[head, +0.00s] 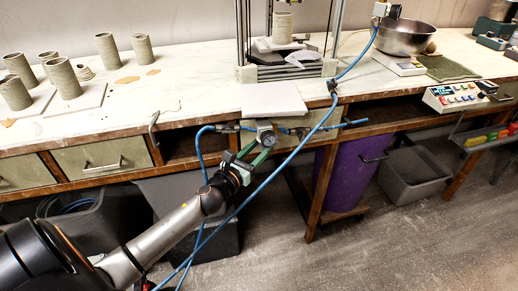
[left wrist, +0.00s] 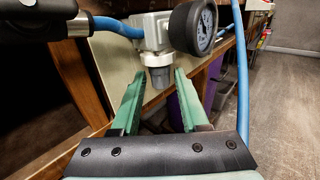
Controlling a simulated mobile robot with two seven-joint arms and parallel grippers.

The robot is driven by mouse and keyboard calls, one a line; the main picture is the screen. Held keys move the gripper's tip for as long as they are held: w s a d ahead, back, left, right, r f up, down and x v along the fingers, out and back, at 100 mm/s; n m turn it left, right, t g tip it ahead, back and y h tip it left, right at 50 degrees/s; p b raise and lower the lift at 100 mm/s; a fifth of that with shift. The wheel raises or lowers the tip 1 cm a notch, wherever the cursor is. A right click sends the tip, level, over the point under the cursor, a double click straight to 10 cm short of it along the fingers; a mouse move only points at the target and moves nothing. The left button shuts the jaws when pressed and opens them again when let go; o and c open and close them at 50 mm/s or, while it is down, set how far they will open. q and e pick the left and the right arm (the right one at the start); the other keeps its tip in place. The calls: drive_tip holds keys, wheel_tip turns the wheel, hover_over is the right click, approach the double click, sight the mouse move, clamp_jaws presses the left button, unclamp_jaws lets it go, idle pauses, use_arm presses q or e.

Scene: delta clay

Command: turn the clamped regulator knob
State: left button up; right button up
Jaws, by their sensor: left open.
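The regulator (head: 264,126) is a pale block with a round dark-rimmed gauge (head: 269,140), at the front edge of the workbench. In the left wrist view the regulator body (left wrist: 152,32) shows with the gauge (left wrist: 202,27) at its right. Its grey knob (left wrist: 160,76) hangs below the body. My left gripper (head: 258,152) has green fingers and reaches up to the regulator from below. In the left wrist view the open fingers (left wrist: 155,88) stand on either side of the knob, with a gap visible. My right gripper is not in view.
Blue hoses (head: 290,155) run from the regulator and hang around my arm. The workbench (head: 200,85) carries clay cylinders (head: 63,78), a press frame (head: 287,72) and a metal bowl (head: 404,38). A purple bin (head: 345,172) and grey bins (head: 412,175) stand below.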

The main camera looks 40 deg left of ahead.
use_arm(q)
drive_tip(key=shift+c, duration=0.2)
clamp_jaws()
drive_tip(key=shift+y, duration=0.3)
drive_tip(key=shift+d+n+y, duration=0.25)
drive_tip(key=shift+n+y, duration=0.65)
drive_tip(key=shift+y, duration=0.2)
drive_tip(key=shift+w+d+n+g+y, duration=0.1)
drive_tip(key=shift+d+n+g+y, duration=0.1)
drive_tip(key=shift+n+g+y, duration=1.2)
drive_tip(key=shift+w+d+n+g+y, duration=0.2)
drive_tip(key=shift+n+g+y, duration=0.35)
drive_tip(key=shift+n+y, duration=0.95)
drive_tip(key=shift+w+d+n+g+y, duration=0.15)
drive_tip(key=shift+n+g+y, duration=0.75)
drive_tip(key=shift+y, duration=1.2)
drive_tip(key=shift+s, duration=0.1)
